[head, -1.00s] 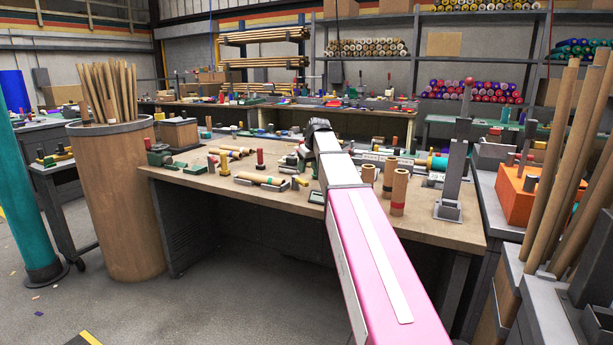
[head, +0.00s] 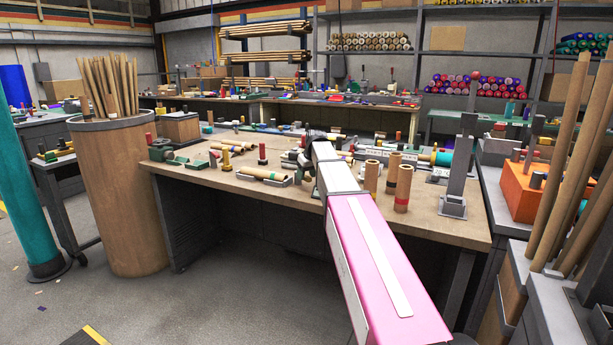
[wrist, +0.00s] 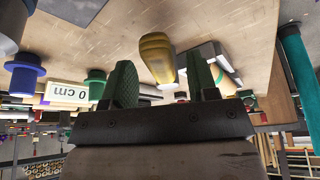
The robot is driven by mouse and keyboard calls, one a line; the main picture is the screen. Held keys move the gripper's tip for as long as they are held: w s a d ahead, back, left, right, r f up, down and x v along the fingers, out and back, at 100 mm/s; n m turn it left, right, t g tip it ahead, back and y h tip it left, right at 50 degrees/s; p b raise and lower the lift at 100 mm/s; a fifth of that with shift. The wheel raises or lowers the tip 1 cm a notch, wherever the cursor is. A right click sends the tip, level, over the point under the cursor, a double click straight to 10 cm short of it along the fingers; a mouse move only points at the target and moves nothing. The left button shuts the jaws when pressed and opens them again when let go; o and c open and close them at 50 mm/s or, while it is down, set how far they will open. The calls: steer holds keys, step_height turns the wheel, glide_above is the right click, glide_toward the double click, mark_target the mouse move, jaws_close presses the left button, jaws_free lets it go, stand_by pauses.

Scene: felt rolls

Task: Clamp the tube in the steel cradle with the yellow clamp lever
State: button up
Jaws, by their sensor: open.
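In the wrist view my gripper (wrist: 159,72) is open, with two green pads apart. A yellow handle (wrist: 157,50), which looks like the clamp lever, shows between and just beyond the pads; I see no grip on it. In the head view a tan tube (head: 264,173) with a green band lies in a low grey steel cradle (head: 282,183) on the bench, left of my arm. I cannot tell whether this is the task's cradle.
Upright tan tubes (head: 402,188) stand on the bench (head: 230,190) right of my arm, near a tall grey stand (head: 458,170).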

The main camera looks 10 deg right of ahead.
steer(key=shift+w+f, duration=0.1)
steer(key=shift+f, duration=0.1)
jaws_close()
